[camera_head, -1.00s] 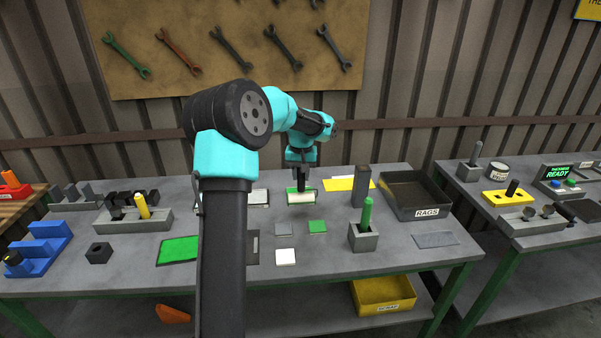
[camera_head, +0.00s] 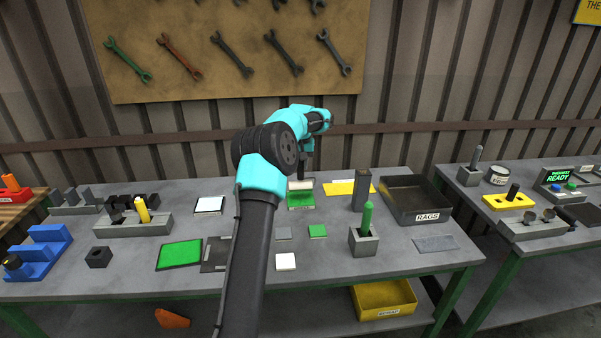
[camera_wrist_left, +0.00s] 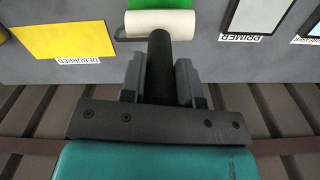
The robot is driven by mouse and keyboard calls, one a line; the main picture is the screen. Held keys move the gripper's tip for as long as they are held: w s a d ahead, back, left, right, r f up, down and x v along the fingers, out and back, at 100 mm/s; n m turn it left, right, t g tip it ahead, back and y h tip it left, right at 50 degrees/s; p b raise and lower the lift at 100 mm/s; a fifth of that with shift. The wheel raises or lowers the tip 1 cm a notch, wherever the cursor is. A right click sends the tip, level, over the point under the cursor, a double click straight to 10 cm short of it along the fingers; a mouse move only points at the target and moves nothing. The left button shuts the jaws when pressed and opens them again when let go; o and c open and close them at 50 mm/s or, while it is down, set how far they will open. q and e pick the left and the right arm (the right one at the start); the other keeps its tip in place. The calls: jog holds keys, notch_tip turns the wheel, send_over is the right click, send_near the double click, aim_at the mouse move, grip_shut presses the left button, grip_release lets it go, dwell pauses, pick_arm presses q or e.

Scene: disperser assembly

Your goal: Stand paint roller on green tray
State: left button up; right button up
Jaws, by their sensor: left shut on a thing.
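My left gripper (camera_head: 304,172) is shut on the dark handle of the paint roller. Its fingers (camera_wrist_left: 160,82) lie on both sides of the dark handle (camera_wrist_left: 160,62) in the left wrist view. The cream roller head (camera_wrist_left: 160,23) lies crosswise at the handle's end. In the head view the roller head (camera_head: 301,185) is just behind a small green patch (camera_head: 301,200); whether it touches the table is unclear. A larger dark-edged green tray (camera_head: 179,254) lies flat at the front left. My right gripper is not in view.
A yellow sheet (camera_head: 348,187) and a grey upright block (camera_head: 361,189) stand near the roller, with the RAGS bin (camera_head: 420,214) to the right. A green peg stands in a grey holder (camera_head: 363,243). Small square plates lie mid-table.

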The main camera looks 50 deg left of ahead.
aim_at(301, 179)
pick_arm(q)
jog(key=shift+f, duration=1.85)
jog(key=o, duration=1)
notch_tip(301, 179, up, 12)
jog(key=shift+r, duration=0.15)
